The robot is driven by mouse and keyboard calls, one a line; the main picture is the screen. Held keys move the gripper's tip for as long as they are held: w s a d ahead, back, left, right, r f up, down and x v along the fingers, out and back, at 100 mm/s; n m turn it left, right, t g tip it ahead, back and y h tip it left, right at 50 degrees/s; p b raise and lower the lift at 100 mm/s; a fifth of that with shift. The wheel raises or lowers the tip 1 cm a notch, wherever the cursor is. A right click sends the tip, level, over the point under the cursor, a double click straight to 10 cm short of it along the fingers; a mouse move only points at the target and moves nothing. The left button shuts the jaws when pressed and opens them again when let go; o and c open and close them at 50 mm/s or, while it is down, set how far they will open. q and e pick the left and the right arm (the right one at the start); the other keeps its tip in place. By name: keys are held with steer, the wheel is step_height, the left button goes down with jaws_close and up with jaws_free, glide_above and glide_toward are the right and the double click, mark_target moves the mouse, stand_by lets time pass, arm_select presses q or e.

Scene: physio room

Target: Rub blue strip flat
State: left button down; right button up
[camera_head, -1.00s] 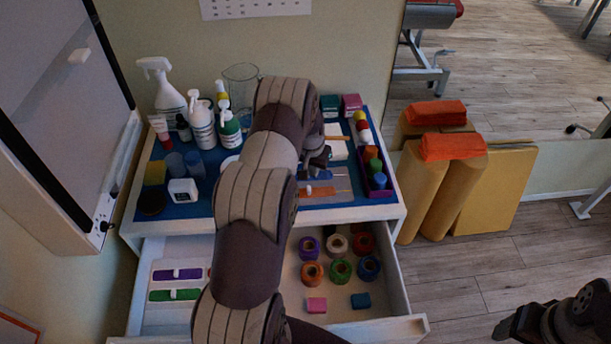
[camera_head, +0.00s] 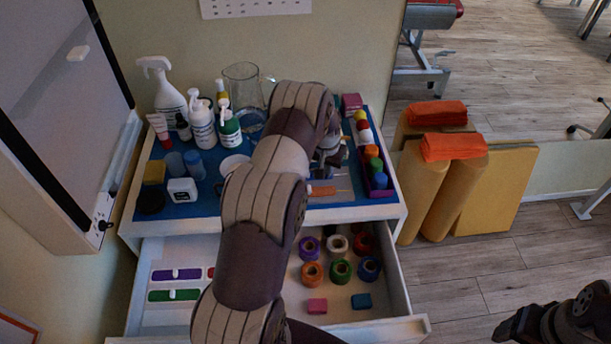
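A grey board (camera_head: 342,198) lies on the blue top of the cabinet, with an orange strip (camera_head: 322,190) across it. I cannot make out the blue strip; my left arm and gripper cover the far part of the board. My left gripper (camera_head: 334,160) is low over the far side of the board, pointing down. Its fingers are small and dark, and I cannot tell whether they are open or touch the board. My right gripper (camera_head: 510,326) is at the bottom right, over the floor, far from the board; its fingers are unclear.
Spray and pump bottles (camera_head: 202,125) and a glass jug (camera_head: 244,88) stand at the back left. A purple tray (camera_head: 382,193) of coloured items lies to the right of the board. The open drawer (camera_head: 388,313) below holds tape rolls (camera_head: 340,271) and strips.

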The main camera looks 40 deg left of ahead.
arm_select(q)
steer(key=shift+w+d, duration=0.5)
steer(key=shift+d, duration=0.1)
steer(key=shift+s+a, duration=0.95)
steer(key=shift+a, duration=0.15)
steer(key=shift+w+d+f+b, duration=0.15)
steer(key=shift+w+d+b, duration=0.2)
steer(key=shift+w+d, duration=0.65)
steer(key=shift+s+d, duration=0.1)
steer(key=shift+s, duration=0.05)
step_height(320, 180, up, 7)
steer(key=p, duration=0.4)
steer(key=shift+p, duration=0.3)
